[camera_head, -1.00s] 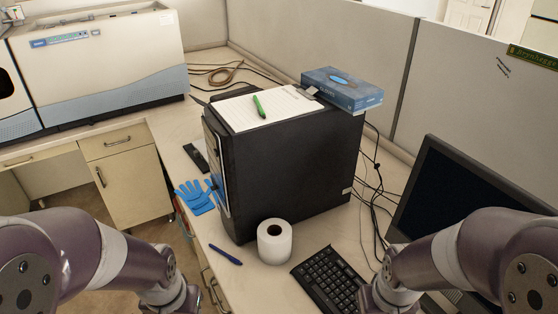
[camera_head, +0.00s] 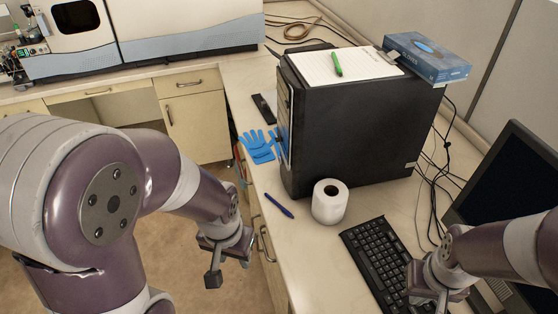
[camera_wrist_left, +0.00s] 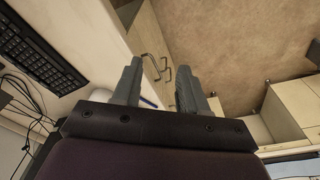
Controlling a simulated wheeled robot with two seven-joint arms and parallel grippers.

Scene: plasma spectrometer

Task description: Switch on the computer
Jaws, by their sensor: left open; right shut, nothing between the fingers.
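The computer (camera_head: 355,125) is a black tower standing on the desk, its front facing left. Its front panel (camera_head: 284,120) shows only at a steep angle, so I cannot make out a power button. My left gripper (camera_head: 229,268) is open and empty, over the floor just off the desk's left edge, lower in the picture than the tower's front. In the left wrist view its two fingers (camera_wrist_left: 158,84) are apart with nothing between them. My right gripper (camera_head: 432,304) is shut and empty, over the right end of the keyboard (camera_head: 377,258), its tips barely visible.
A toilet roll (camera_head: 329,207) and blue pen (camera_head: 279,206) lie near the tower's front corner. Paper (camera_head: 345,65), a green pen and a glove box (camera_head: 428,57) rest on top. A monitor (camera_head: 510,185) stands right.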

